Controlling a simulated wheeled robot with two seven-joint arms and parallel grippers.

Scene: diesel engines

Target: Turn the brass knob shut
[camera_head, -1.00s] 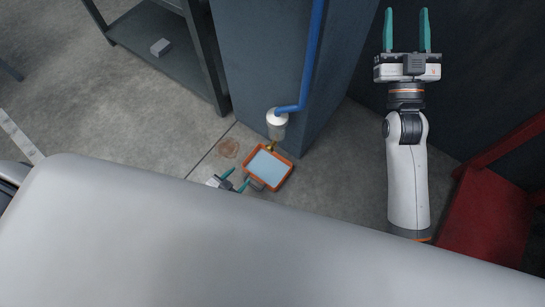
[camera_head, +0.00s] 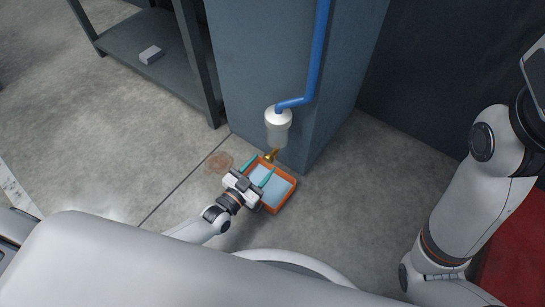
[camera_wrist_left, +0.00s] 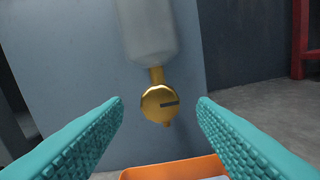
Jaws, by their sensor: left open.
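The brass knob (camera_head: 269,156) is at the bottom of the white filter bowl (camera_head: 278,127), low on the blue-grey pillar. In the left wrist view the knob (camera_wrist_left: 159,103) is round, with a dark slot lying roughly level, and hangs from a short brass neck. My left gripper (camera_head: 260,169) is open and empty, its teal fingers pointing toward the knob. In the wrist view the knob shows in the gap between the fingers, and no contact is visible. My right arm (camera_head: 477,195) shows at the right; its gripper is out of view.
An orange tray (camera_head: 284,204) with pale blue inside sits on the floor below the knob. A blue pipe (camera_head: 317,62) runs down to the bowl. A grey shelf (camera_head: 133,67) stands at left. A brown stain (camera_head: 219,161) marks the open floor.

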